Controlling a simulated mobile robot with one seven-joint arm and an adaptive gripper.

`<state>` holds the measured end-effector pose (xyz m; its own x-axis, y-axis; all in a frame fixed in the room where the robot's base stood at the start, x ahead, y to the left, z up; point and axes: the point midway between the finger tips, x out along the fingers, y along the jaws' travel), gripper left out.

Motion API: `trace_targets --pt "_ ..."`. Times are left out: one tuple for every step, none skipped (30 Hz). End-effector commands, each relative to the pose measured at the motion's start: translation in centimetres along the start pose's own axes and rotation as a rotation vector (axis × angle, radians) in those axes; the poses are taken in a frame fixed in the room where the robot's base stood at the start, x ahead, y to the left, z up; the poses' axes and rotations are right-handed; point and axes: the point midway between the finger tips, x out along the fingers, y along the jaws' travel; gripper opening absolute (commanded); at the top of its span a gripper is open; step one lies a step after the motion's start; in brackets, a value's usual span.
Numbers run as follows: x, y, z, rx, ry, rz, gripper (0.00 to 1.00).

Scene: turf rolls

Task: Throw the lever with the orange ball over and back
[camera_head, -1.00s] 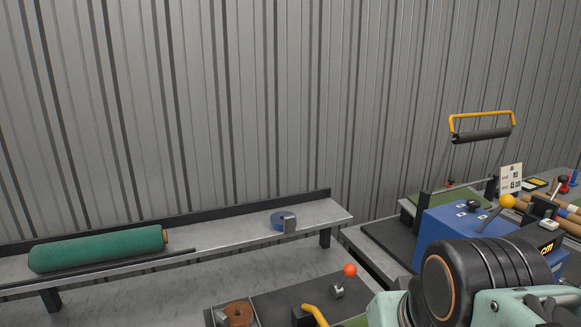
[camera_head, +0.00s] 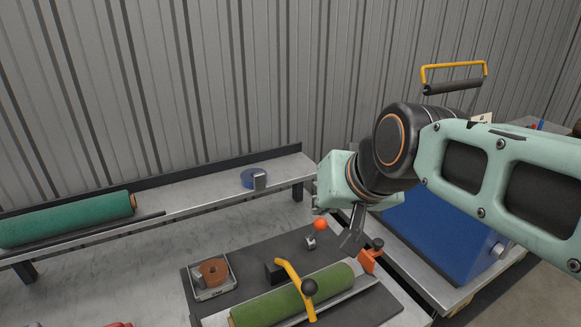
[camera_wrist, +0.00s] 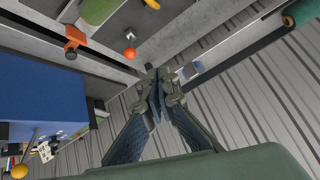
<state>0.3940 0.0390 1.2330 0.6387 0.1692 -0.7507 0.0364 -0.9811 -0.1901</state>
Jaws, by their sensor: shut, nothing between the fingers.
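The lever with the orange ball (camera_head: 320,224) stands on a small metal base on the dark mat (camera_head: 240,254), tilted with its ball up and to the right. In the wrist view its orange ball (camera_wrist: 130,53) is left of and above the fingertips. My gripper (camera_head: 350,243) points down just right of the lever, partly seen below my wrist. In the wrist view its fingers (camera_wrist: 158,84) are together and empty, apart from the ball in the picture. Its exact distance from the lever cannot be told.
An orange clamp (camera_head: 368,260) is close right of my gripper. A blue machine (camera_head: 440,240) stands further right. A brown tape roll (camera_head: 213,271) sits left.

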Motion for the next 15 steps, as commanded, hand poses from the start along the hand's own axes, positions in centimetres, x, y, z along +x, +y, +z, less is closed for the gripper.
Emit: trace_targets --pt "1.7 -0.8 -1.2 0.011 0.026 -0.028 0.00" --pt "2.4 -1.2 -2.2 0.022 0.046 -0.042 0.00" --pt "3.3 -1.8 -3.6 0.036 0.075 -0.060 0.00" --pt "3.9 -2.2 -4.6 0.045 0.096 -0.072 0.00" --pt "4.6 -2.6 -5.6 0.056 0.116 -0.084 0.00" --pt "5.5 -3.2 -6.9 0.069 0.145 -0.098 0.00" --pt "6.2 -3.7 -7.9 0.078 0.166 -0.109 0.00" --pt "6.8 -4.2 -8.8 0.087 0.187 -0.118 0.00" --pt "7.6 -4.8 -10.0 0.098 0.215 -0.130 0.00" --pt "8.2 -5.2 -10.9 0.104 0.235 -0.136 0.00" --pt "8.6 -5.6 -11.7 0.111 0.255 -0.143 0.00" --pt "9.1 -6.2 -12.6 0.119 0.278 -0.151 0.00" --pt "9.5 -6.5 -13.2 0.124 0.294 -0.155 0.00" --pt "9.8 -6.8 -13.8 0.127 0.308 -0.161 0.00" --pt "10.2 -7.3 -14.5 0.131 0.327 -0.166 0.00"
